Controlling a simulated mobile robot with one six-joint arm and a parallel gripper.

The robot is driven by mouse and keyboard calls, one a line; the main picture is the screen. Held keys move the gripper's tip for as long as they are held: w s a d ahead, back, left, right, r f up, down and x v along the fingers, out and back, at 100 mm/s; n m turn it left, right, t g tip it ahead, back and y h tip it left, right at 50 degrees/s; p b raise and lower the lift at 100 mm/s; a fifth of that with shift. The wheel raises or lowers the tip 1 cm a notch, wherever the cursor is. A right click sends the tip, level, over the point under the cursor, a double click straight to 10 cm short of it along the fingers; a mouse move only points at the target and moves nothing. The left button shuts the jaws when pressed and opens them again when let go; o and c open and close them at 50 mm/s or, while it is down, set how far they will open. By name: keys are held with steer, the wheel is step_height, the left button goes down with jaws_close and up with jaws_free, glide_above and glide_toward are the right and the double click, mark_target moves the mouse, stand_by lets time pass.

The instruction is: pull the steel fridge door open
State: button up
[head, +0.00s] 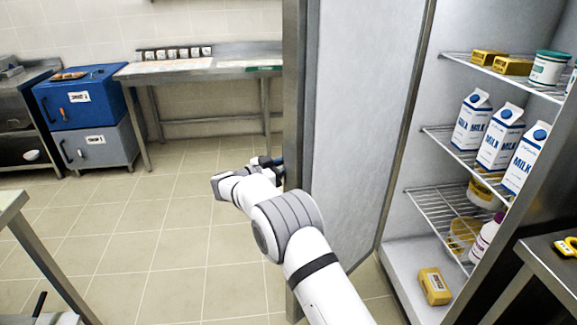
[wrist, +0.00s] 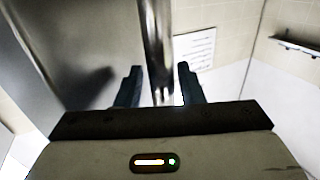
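The steel fridge door (head: 362,110) stands wide open in the head view, its pale inner panel facing me and its steel edge toward the left. My gripper (head: 270,163) is at the door's free edge, on its outer side, and partly hidden by it. In the wrist view a vertical steel handle bar (wrist: 156,45) runs down between the two dark fingers of my gripper (wrist: 159,85). The fingers look spread, with a small gap on each side of the bar. The door's outer face (wrist: 85,50) is to the left of the bar. The handle is hidden in the head view.
The fridge interior at right shows wire shelves (head: 440,203) with milk cartons (head: 500,137), tubs and yellow packs. A steel counter (head: 548,262) is at lower right. A steel table (head: 200,68) and blue box (head: 83,97) stand at the back left. The tiled floor (head: 170,240) left of the door is clear.

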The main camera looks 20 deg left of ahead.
steer(key=shift+o, duration=0.3)
steer(key=shift+s+a, duration=0.35)
steer(key=v, duration=0.7)
steer(key=shift+s, duration=0.1)
steer(key=shift+c, duration=0.3)
